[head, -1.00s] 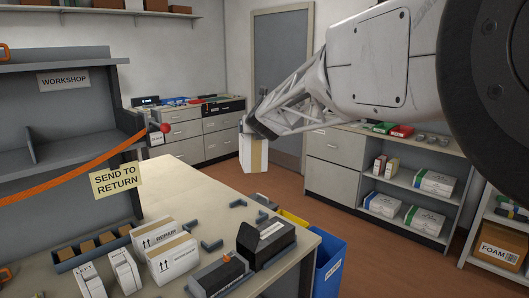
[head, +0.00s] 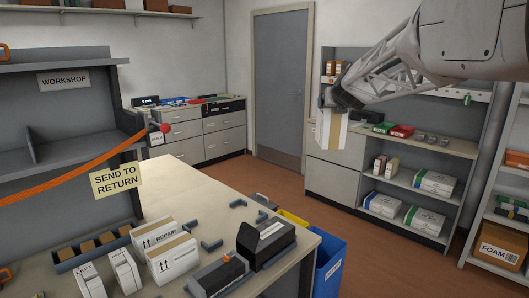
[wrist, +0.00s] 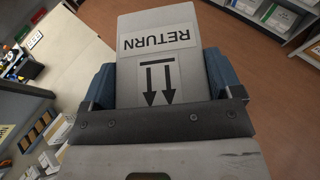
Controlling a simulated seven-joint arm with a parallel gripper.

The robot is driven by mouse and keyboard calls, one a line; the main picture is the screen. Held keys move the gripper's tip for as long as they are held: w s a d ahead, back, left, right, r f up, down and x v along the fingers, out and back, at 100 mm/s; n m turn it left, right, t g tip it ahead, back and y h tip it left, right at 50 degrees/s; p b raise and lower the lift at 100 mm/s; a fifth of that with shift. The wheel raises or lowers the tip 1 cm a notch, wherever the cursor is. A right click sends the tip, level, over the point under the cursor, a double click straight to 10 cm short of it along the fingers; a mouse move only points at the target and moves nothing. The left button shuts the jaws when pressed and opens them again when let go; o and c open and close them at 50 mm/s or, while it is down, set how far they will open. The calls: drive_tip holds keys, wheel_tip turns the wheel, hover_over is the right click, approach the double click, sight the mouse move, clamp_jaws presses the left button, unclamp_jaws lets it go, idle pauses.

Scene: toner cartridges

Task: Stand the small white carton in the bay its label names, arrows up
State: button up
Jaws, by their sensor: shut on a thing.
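My gripper (head: 338,104) is shut on the small white carton (head: 332,132) and holds it in the air, right of the workbench and in front of the grey cabinets. The carton hangs below the gripper, roughly upright, with a tan tape strip down the side facing the head camera. In the wrist view the carton (wrist: 160,30) is between two blue fingers; its label reads RETURN, and its two arrows point toward the gripper, so upward. A yellow sign (head: 116,180) at the workbench's back reads SEND TO RETURN. Which bay is named RETURN I cannot tell.
The workbench (head: 165,190) carries a REPAIR carton (head: 172,257), black cartridges (head: 267,243) and dark corner brackets (head: 212,246). Its back part is clear. A blue bin (head: 329,262) stands at its right end. An orange strap (head: 80,170) crosses at left. Open shelves (head: 418,180) stand right.

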sight(328, 136)
drive_tip(key=shift+s+d+r, duration=0.1)
drive_tip(key=shift+d+r, duration=0.1)
drive_tip(key=shift+d, duration=0.4)
drive_tip(key=shift+s+d+r, duration=0.1)
drive_tip(key=shift+d+r, duration=0.05)
drive_tip(key=shift+d, duration=0.45)
drive_tip(key=shift+f, duration=0.1)
drive_tip(key=a+f, duration=0.1)
drive_tip(key=f, duration=0.3)
drive_tip(key=a+f, duration=0.1)
drive_tip(key=f, duration=0.3)
drive_tip(key=w+a+f, duration=0.1)
drive_tip(key=f, duration=0.3)
drive_tip(key=shift+w+a+f, duration=0.1)
drive_tip(key=shift+a+f, duration=0.15)
drive_tip(key=a+f, duration=0.1)
drive_tip(key=f, duration=0.8)
drive_tip(key=s+a+f, duration=0.1)
drive_tip(key=a+f, duration=0.1)
drive_tip(key=f, duration=0.6)
drive_tip(key=shift+a+f, duration=0.3)
drive_tip(key=shift+f, duration=0.05)
drive_tip(key=shift+a, duration=0.1)
idle(1.4)
